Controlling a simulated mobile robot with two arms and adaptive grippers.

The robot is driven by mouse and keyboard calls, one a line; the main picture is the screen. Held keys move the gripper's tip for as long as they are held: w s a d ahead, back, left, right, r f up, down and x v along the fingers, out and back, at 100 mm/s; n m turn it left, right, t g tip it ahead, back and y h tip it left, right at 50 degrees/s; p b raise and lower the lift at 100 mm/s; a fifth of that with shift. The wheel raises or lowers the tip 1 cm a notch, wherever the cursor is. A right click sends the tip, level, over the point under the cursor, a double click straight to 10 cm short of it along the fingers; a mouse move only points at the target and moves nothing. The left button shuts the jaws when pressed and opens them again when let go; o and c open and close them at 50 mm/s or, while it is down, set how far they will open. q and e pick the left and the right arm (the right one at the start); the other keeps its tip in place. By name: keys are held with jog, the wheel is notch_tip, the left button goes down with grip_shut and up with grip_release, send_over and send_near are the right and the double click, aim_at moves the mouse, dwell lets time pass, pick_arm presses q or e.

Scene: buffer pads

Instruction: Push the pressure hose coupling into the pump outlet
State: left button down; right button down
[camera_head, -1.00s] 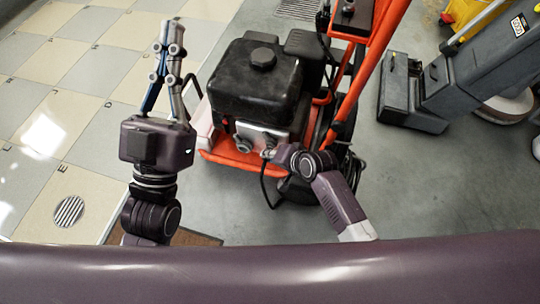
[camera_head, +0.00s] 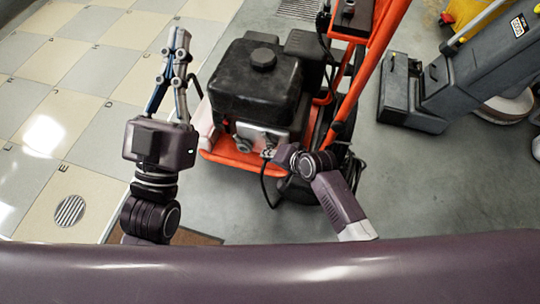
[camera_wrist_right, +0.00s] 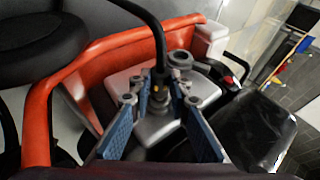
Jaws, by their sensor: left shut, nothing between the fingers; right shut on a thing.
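The black pressure hose (camera_wrist_right: 152,25) comes down from the top of the right wrist view to its coupling (camera_wrist_right: 159,92), which sits between the fingers of my right gripper (camera_wrist_right: 161,103). The gripper is shut on it. The coupling's tip is over the grey pump housing (camera_wrist_right: 122,82), which also shows under the engine in the head view (camera_head: 250,134). I cannot tell whether the tip is inside the pump outlet, as the fingers and coupling cover that spot. My left gripper (camera_head: 178,42) is shut and empty, left of the machine and apart from it.
The pressure washer has an orange frame (camera_head: 245,160) and a black engine tank (camera_head: 255,80) beside my right gripper. A grey floor machine (camera_head: 465,80) stands at the right. Tiled floor at the left is clear, with a round drain (camera_head: 69,211).

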pick_arm(q)
jog(key=shift+r, duration=0.1)
jog(key=shift+w+f+g+p, duration=0.15)
jog(key=shift+w+f+g, duration=0.25)
jog(key=shift+f, duration=0.2)
jog(key=shift+w+f+g+p, duration=0.15)
jog(key=shift+w+f+g, duration=0.2)
jog(key=shift+f, duration=0.25)
pick_arm(e)
jog(key=shift+w, duration=0.2)
pick_arm(q)
jog(key=shift+w+f, duration=0.15)
jog(key=shift+f, duration=0.05)
pick_arm(e)
jog(key=shift+d, duration=0.1)
pick_arm(q)
jog(key=shift+w+f+g+y+p, duration=0.15)
jog(key=shift+f+g+y, duration=0.1)
jog(key=shift+f, duration=0.25)
jog(key=shift+w+f+g+y+p, duration=0.15)
jog(key=shift+w+f+g, duration=0.1)
jog(key=shift+f, duration=0.25)
jog(key=shift+w+f+g+y, duration=0.1)
jog(key=shift+f+g+y, duration=0.15)
jog(key=shift+f, duration=0.25)
pick_arm(e)
jog(key=shift+w, duration=0.1)
